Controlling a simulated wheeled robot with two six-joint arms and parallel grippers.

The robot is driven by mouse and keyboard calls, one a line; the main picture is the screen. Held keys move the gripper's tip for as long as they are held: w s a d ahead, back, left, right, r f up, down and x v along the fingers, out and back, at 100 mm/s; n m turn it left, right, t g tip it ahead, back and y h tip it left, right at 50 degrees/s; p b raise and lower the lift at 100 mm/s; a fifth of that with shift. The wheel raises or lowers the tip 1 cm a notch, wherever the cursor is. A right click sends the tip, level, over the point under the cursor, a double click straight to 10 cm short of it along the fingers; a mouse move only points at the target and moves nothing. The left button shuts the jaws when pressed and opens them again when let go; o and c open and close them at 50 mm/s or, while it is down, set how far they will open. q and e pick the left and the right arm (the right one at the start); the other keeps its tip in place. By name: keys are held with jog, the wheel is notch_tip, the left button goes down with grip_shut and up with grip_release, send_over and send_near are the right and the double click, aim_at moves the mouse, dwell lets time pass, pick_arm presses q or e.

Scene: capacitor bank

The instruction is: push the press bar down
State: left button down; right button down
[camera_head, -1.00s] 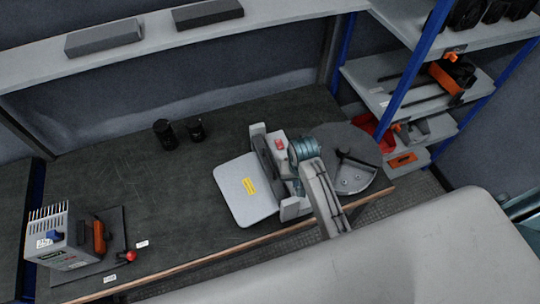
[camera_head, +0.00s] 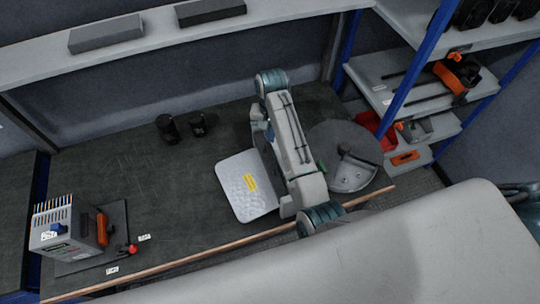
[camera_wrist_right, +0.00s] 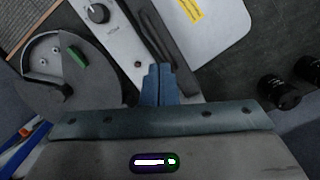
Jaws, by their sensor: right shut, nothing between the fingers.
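The press bar is a long dark bar (camera_wrist_right: 158,38) on the sealer-like machine in the right wrist view, lying between a pale panel with a knob (camera_wrist_right: 97,13) and a pale plate with a yellow label (camera_wrist_right: 212,32). The plate (camera_head: 238,199) also shows in the head view, where my right arm hides most of the machine. My right gripper (camera_wrist_right: 157,70) is shut and empty, with its blue fingertips close beside the bar. I cannot tell whether they touch it. In the head view the right gripper (camera_head: 263,134) is over the machine's far part. My left gripper is not in view.
A round grey disc (camera_head: 318,134) lies right of the machine. Two black cylinders (camera_head: 167,128) stand behind left. A grey box device (camera_head: 62,235) with an orange handle stands at the left. The dark bench (camera_head: 130,170) between is clear. Shelves with blue posts (camera_head: 405,85) stand right.

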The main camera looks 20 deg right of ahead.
aim_at(270, 154)
jog(key=shift+s+a+f, duration=0.1)
jog(key=shift+s+f, duration=0.1)
jog(key=shift+f, duration=1.55)
jog(key=shift+s+a+f, duration=0.1)
jog(key=shift+s+f, duration=0.05)
jog(key=shift+f, duration=1.65)
notch_tip(270, 154, down, 4)
jog(key=shift+s+r+b, duration=0.1)
jog(key=shift+r+b, duration=0.15)
jog(key=shift+b, duration=0.45)
jog(key=shift+w+d+r, duration=0.1)
jog(key=shift+w+r, duration=0.15)
jog(key=shift+r, duration=0.1)
jog(key=shift+w+d+r+p, duration=0.2)
jog(key=shift+w+p, duration=0.1)
jog(key=shift+w, duration=0.15)
jog(key=shift+w+d+r+p, duration=0.2)
jog(key=shift+w+p, duration=0.1)
jog(key=shift+w, duration=0.1)
jog(key=shift+w+d, duration=0.2)
jog(key=shift+w, duration=0.15)
